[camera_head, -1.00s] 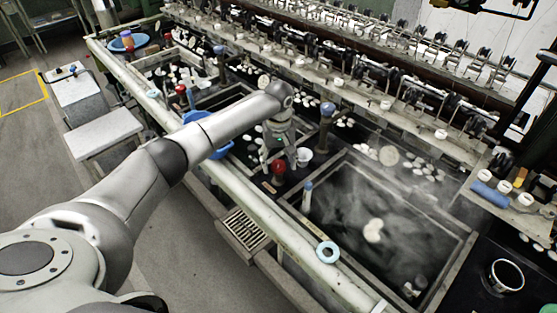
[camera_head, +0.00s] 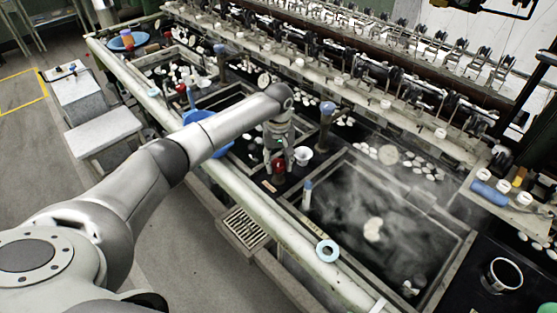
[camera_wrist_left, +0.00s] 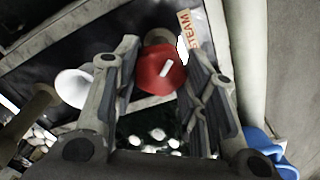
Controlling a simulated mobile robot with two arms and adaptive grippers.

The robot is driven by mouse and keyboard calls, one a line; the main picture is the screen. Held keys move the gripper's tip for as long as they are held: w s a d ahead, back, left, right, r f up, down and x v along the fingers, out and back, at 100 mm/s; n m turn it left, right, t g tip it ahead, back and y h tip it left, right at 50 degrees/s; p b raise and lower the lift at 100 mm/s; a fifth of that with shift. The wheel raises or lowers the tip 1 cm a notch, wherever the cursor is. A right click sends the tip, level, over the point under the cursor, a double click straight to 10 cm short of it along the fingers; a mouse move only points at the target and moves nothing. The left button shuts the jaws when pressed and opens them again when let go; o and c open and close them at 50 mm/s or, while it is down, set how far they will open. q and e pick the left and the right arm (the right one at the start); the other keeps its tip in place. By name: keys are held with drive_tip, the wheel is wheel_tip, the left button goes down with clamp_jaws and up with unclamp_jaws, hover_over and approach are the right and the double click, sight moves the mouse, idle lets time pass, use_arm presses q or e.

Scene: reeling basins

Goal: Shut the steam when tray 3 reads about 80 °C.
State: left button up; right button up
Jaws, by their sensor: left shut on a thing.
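A red knob (camera_head: 279,167) stands on the dark ledge beside the steaming basin (camera_head: 345,165). It also shows in the left wrist view (camera_wrist_left: 160,70), with a white mark on top and a "STEAM" label (camera_wrist_left: 185,32) beside it. My left gripper (camera_head: 278,160) is shut on this red knob from above, one finger on each side. A blue-topped stick (camera_head: 307,192), perhaps a thermometer, stands at the basin's near left corner; no reading is legible. Tray numbers cannot be read. My right gripper is not in view.
A pale pipe rail (camera_head: 255,215) runs along the front, with a light blue ring (camera_head: 327,251) on it. A white cup (camera_head: 303,155) and a blue-topped post (camera_head: 327,120) stand close to the knob. A blue bowl (camera_head: 215,145) lies partly behind my arm.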

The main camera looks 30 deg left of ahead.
sight(279, 163)
use_arm(q)
drive_tip(key=shift+r+m+p, duration=0.2)
drive_tip(key=shift+m+p, duration=0.6)
drive_tip(key=shift+p, duration=0.05)
drive_tip(key=shift+m+p, duration=0.6)
drive_tip(key=shift+m, duration=0.2)
drive_tip(key=m+p, duration=0.1)
drive_tip(key=m, duration=0.2)
drive_tip(key=shift+f+m+p, duration=0.1)
drive_tip(key=shift+m+p, duration=0.2)
drive_tip(key=shift+p, duration=0.05)
drive_tip(key=shift+m, duration=0.6)
drive_tip(key=o, duration=1)
drive_tip(key=shift+f, duration=0.1)
wheel_tip(279, 163, up, 12)
